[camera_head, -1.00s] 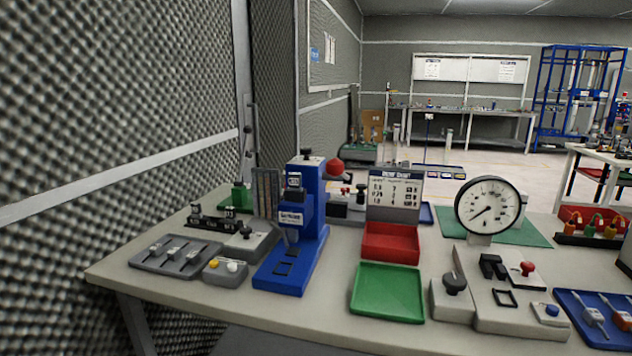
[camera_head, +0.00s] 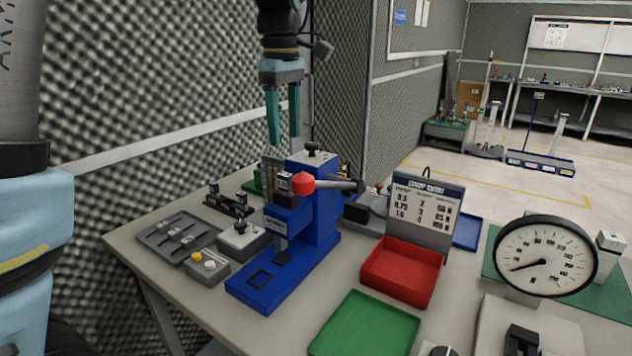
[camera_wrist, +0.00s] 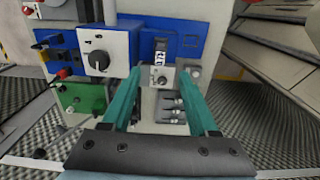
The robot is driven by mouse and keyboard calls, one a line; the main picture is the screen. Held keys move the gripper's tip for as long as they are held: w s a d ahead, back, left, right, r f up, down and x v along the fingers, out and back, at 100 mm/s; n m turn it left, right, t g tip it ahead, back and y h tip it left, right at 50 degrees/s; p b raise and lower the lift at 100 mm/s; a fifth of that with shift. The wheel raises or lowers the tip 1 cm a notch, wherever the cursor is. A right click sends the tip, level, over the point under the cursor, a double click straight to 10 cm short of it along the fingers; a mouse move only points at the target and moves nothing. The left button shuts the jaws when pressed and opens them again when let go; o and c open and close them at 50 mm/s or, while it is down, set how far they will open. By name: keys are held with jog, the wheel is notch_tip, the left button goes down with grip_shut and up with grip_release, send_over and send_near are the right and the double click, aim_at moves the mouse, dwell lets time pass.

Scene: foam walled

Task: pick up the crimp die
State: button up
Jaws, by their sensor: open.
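My gripper (camera_head: 284,142) is open and empty, its two teal fingers pointing down, above and behind the blue press (camera_head: 312,215) in the head view. In the wrist view the fingers of my gripper (camera_wrist: 160,76) stand apart. I cannot tell for certain which piece is the crimp die. Small dark blocks stand on a black rack (camera_head: 226,204) left of the press. A grey tray (camera_head: 165,243) in front of it holds several small grey and dark pieces. A grey tray with several dark-tipped pieces (camera_wrist: 172,108) shows between the fingers in the wrist view.
A grey box with a black knob (camera_head: 240,240) and a box with yellow and white buttons (camera_head: 207,268) stand beside the press. Red (camera_head: 400,285) and green (camera_head: 365,330) trays, a chart stand (camera_head: 425,215) and a round gauge (camera_head: 545,256) are to the right. A dark foam wall borders the left.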

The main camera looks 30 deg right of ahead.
send_over(285, 174)
jog(key=f, duration=0.2)
jog(key=f+p, duration=0.1)
jog(key=f, duration=0.1)
jog(key=shift+s+d+f, duration=0.2)
jog(key=shift+f, duration=0.15)
jog(key=shift+w+a+f+p, duration=0.1)
jog(key=shift+f+p, duration=0.5)
jog(key=shift+f, duration=0.85)
jog(key=shift+w+a+f+p, duration=0.1)
jog(key=shift+f+p, duration=0.45)
jog(key=shift+f, duration=0.9)
grip_shut()
